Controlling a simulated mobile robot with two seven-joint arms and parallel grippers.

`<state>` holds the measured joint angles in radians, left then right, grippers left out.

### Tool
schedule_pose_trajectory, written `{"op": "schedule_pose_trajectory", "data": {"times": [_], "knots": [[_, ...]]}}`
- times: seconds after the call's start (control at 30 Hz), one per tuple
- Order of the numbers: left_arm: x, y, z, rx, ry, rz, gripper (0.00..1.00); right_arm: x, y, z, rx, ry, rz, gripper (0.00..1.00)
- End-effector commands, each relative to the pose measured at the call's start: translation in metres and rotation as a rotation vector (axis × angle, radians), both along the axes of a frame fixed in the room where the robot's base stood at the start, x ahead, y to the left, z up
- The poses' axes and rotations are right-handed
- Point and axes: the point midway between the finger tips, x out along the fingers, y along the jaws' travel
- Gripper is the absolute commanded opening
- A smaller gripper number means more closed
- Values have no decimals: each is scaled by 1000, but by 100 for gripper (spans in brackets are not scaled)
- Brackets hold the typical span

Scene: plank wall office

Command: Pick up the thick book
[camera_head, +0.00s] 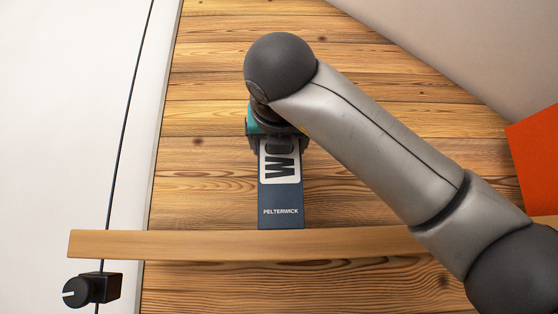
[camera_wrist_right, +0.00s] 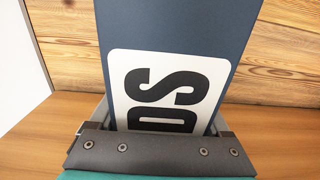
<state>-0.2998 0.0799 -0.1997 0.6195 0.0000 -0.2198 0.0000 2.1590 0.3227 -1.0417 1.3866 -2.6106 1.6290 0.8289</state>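The thick book (camera_head: 281,200) is dark blue with a white label and the word PELTERWICK on its spine. It stands upright on a wooden shelf (camera_head: 200,243). My right arm comes in from the right, and my right gripper (camera_head: 279,143) is at the upper part of the book. In the right wrist view, the book (camera_wrist_right: 180,28) lies between the two fingers of the right gripper (camera_wrist_right: 162,122), one on each side. The fingers are close to its sides, but whether they press on it cannot be told. My left gripper is not in view.
A plank wall (camera_head: 215,170) is behind the shelf. A white panel (camera_head: 70,110) with a black knob (camera_head: 92,289) is at the left. An orange surface (camera_head: 537,160) is at the right edge. The shelf left of the book is clear.

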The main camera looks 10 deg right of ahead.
Motion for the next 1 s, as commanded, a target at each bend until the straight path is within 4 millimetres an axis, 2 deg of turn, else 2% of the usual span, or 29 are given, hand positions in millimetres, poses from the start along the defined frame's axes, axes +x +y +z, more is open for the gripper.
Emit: {"op": "schedule_pose_trajectory", "data": {"times": [0.07, 0.7, 1.0], "knots": [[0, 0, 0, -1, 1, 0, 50, 0, 0, 0, 0, 0, 0, 71], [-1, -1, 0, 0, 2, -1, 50, -1, 0, 1, 0, 0, 0, 0], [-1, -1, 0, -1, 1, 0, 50, -3, 0, 5, 1, -14, 1, 0]]}}
